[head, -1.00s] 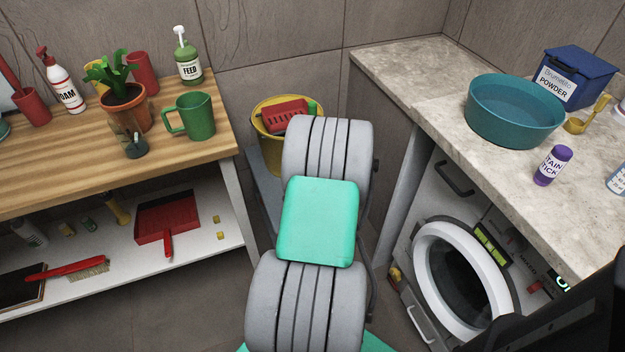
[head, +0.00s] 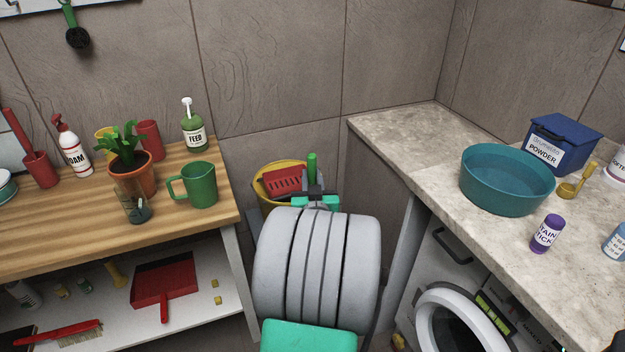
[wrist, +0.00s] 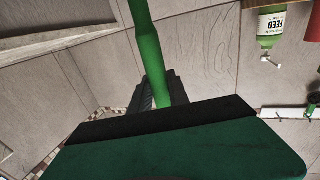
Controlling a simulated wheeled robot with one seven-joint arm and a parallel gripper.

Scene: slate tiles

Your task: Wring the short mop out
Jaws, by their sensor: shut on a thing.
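The short mop's green handle (head: 312,163) stands up at the right side of the yellow bucket (head: 261,187) in the head view. The handle also runs up from my jaws in the wrist view (wrist: 147,48). My gripper (head: 315,190) is shut on the handle, just in front of the bucket's right side. Its dark fingers also show in the wrist view (wrist: 158,92). A red slotted wringer (head: 284,184) sits on top of the bucket, left of the handle. The mop's head is out of sight, and my arm hides the bucket's lower front.
A wooden bench (head: 95,235) on the left bears a green mug (head: 203,187) near its right edge. A stone counter (head: 420,145) on the right bears a teal basin (head: 505,182). A washing machine (head: 440,310) stands below it. The tiled wall is close behind the bucket.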

